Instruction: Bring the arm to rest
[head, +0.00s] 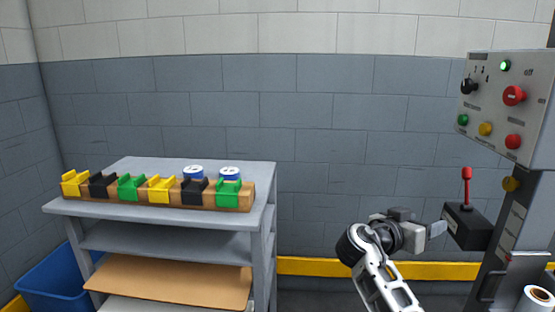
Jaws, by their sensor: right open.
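My right arm comes up from the bottom of the head view, right of centre. My right gripper (437,229) is at its end and points right, towards the black lever box (468,228) with a red lever (467,187) standing upright. The gripper is open, and its tips are close to the box's left side; I cannot tell whether they touch it. No object shows between the fingers. My left gripper is not in view.
A control panel (510,105) with coloured buttons and knobs is above the lever box. A grey shelf table (130,172) with coloured holders stands left. A blue bin (50,280) is beside it. The space between table and arm is clear.

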